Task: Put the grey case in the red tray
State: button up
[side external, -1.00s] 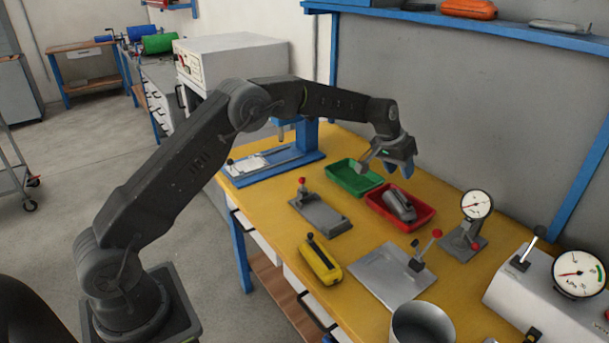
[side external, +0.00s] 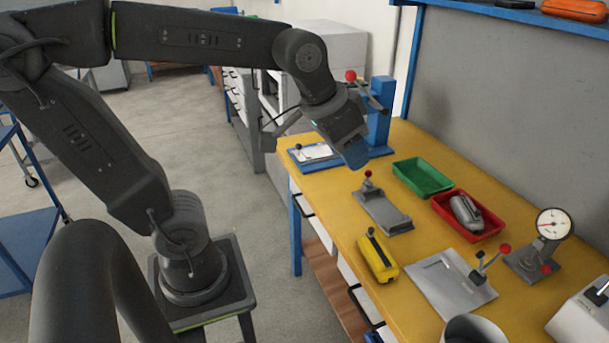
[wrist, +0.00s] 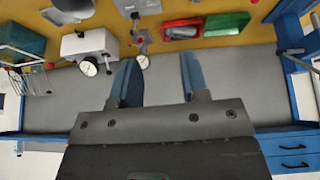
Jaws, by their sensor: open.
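The grey case (side external: 465,211) lies inside the red tray (side external: 496,225) on the yellow table. Both also show near the top of the wrist view, the case (wrist: 183,32) within the tray (wrist: 168,24). My gripper (side external: 353,153) is raised over the far left part of the table, well apart from the tray. In the wrist view its two blue fingers (wrist: 158,76) are spread with nothing between them.
An empty green tray (side external: 424,177) stands beside the red one. A grey clamp plate (side external: 384,211), a yellow case (side external: 377,257), a metal plate with a lever (side external: 450,285) and a dial gauge (side external: 552,224) are nearby. A blue press (side external: 379,120) stands behind my gripper.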

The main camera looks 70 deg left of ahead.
jog(key=s+f, duration=0.3)
jog(key=s, duration=0.4)
jog(key=shift+s+f, duration=0.2)
jog(key=shift+f, duration=0.1)
dwell(0.8)
